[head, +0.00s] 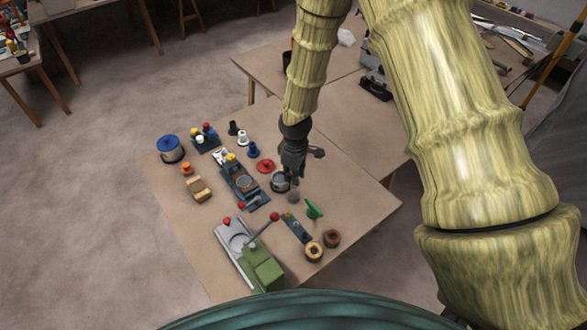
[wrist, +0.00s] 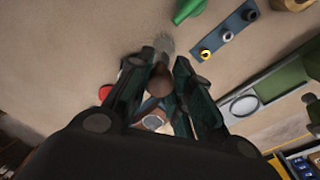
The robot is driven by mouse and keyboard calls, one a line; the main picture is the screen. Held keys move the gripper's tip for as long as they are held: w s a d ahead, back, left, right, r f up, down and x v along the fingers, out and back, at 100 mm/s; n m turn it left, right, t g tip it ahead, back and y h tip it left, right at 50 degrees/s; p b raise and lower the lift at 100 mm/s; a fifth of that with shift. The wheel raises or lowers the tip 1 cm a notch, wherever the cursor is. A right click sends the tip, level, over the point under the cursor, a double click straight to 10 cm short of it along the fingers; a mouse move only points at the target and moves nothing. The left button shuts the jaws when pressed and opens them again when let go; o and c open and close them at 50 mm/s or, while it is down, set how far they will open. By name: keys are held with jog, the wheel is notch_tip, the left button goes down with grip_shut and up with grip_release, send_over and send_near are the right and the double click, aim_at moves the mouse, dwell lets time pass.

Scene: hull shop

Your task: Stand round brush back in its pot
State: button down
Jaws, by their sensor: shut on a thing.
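My gripper (head: 292,174) hangs over the middle of the table and is shut on the round brush. The brush's grey bristle end (head: 294,196) shows below the fingers in the head view. In the wrist view the brown rounded handle (wrist: 160,84) sits between the two dark fingers (wrist: 164,66), with grey bristles beyond it. A small grey round pot (head: 279,183) stands just left of the brush, which appears outside it. The fingers partly hide the handle. I cannot tell whether the bristles touch the table.
A red lid (head: 265,166), green funnel-like piece (head: 313,209) and blue strip with rings (head: 298,228) lie close by. Two round rolls (head: 314,251) and a green-grey machine (head: 262,266) stand nearer me. A blue tray (head: 240,186) is left.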

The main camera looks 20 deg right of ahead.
aim_at(294, 188)
jog(key=shift+f+b, duration=1.9)
jog(key=shift+f, duration=1)
jog(key=shift+s+f, duration=0.1)
jog(key=shift+f, duration=0.5)
jog(key=c, duration=1.6)
grip_release()
jog(key=shift+o, duration=0.2)
jog(key=shift+r, duration=0.1)
jog(key=shift+s+r+p, duration=0.15)
jog(key=shift+r+p, duration=1.55)
jog(key=shift+r, duration=1.05)
jog(key=shift+s+r+p, duration=0.15)
jog(key=shift+r+p, duration=1.55)
jog(key=shift+r, duration=1)
jog(key=shift+a, duration=0.1)
